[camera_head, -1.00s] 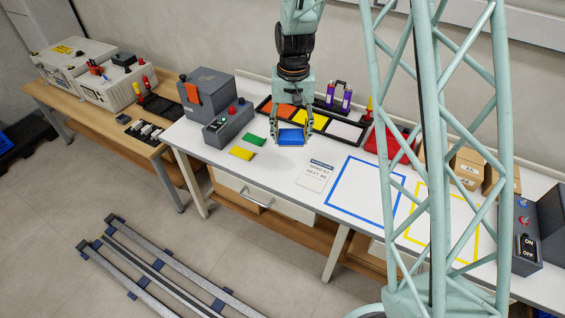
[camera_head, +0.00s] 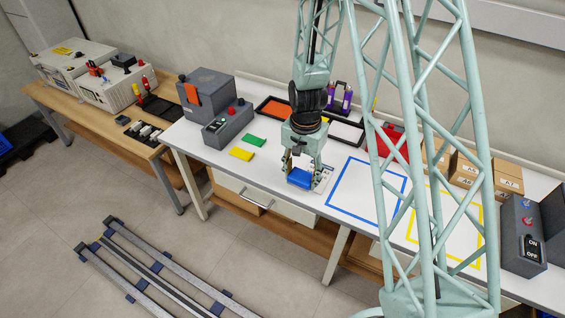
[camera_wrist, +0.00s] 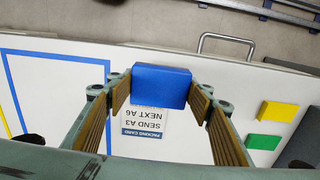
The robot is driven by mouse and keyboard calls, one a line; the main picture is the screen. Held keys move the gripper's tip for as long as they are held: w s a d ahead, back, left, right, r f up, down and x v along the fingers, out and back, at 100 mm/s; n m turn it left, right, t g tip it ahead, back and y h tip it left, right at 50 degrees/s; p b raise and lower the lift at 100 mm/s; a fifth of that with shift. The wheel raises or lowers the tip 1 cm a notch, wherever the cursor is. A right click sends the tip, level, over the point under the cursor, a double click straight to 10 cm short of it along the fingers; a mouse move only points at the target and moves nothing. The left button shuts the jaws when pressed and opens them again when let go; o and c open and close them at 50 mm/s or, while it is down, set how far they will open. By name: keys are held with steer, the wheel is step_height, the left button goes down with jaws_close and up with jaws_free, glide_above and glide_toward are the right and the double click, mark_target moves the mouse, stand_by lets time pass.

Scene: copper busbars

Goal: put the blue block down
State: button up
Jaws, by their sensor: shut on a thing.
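The blue block (camera_head: 300,178) is between the fingers of my gripper (camera_head: 304,168), near the front edge of the white table (camera_head: 275,178). In the wrist view the blue block (camera_wrist: 160,86) sits between both fingertips (camera_wrist: 160,90), which are shut on its sides. A white packing card (camera_wrist: 152,120) reading "SEND A3, NEXT A6" lies below the block and is partly hidden by it. I cannot tell the exact gap between block and table. The blue-outlined square (camera_head: 350,215) on the table is empty, to the right of the gripper.
A green block (camera_head: 255,140) and a yellow block (camera_head: 241,154) lie to the left. A yellow-outlined square (camera_head: 420,236) and several cardboard boxes (camera_head: 467,168) are on the right. A grey button box (camera_head: 228,127) stands behind the loose blocks. A dark-framed tray (camera_head: 273,106) lies behind my arm.

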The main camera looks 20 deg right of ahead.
steer(key=shift+w, duration=0.1)
steer(key=b, duration=0.1)
glide_above(282, 162)
steer(key=shift+s+d+f, duration=0.2)
steer(key=shift+s+f, duration=0.15)
steer(key=shift+f, duration=0.35)
steer(key=shift+w, duration=0.25)
steer(key=shift+w+a+f, duration=0.1)
steer(key=shift+w+f, duration=0.1)
steer(key=shift+f, duration=0.05)
steer(key=shift+f+b, duration=0.5)
steer(key=shift+f, duration=1.05)
steer(key=shift+f, duration=0.15)
steer(key=o, duration=0.9)
